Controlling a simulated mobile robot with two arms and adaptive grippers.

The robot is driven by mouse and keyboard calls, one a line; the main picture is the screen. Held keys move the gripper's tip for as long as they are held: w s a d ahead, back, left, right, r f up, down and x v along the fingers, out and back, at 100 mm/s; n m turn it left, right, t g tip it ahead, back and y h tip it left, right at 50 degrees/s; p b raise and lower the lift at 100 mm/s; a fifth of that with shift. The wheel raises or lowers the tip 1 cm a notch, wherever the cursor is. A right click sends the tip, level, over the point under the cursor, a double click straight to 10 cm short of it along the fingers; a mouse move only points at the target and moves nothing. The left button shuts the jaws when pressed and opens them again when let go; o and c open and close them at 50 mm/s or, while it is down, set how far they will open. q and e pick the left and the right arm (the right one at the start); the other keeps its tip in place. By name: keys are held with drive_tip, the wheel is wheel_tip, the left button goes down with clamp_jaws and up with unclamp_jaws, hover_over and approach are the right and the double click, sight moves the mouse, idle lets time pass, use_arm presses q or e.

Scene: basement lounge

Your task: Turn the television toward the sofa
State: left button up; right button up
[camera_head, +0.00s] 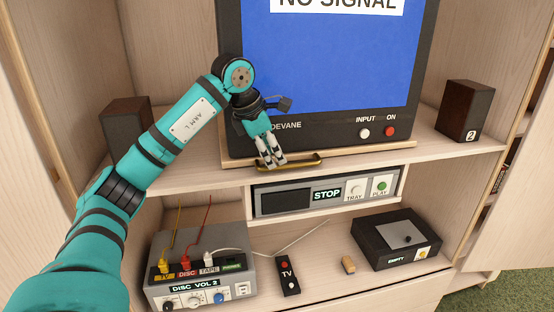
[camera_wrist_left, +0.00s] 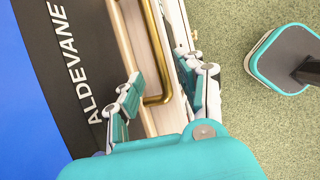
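The television (camera_head: 330,50) has a blue "NO SIGNAL" screen and a dark frame. It stands on a wooden board (camera_head: 236,161) in the cabinet, with a brass handle (camera_head: 305,162) on the board's front edge. My left gripper (camera_head: 272,160) is at the left part of that handle, below the screen. In the left wrist view my left gripper (camera_wrist_left: 162,98) has its fingers apart, with the brass handle (camera_wrist_left: 154,45) between them; neither finger clearly touches it. My right gripper is not in view. The sofa is not in view.
A dark speaker (camera_head: 125,125) stands left of the television and another (camera_head: 466,110) right. Below are a player (camera_head: 325,193), a grey switch box (camera_head: 200,270) with cables, a remote (camera_head: 288,275) and a black box (camera_head: 400,238). Open cabinet doors flank both sides. Green carpet shows at lower right.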

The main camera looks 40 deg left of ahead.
use_arm(q)
drive_tip(key=shift+x, duration=1.8)
clamp_jaws()
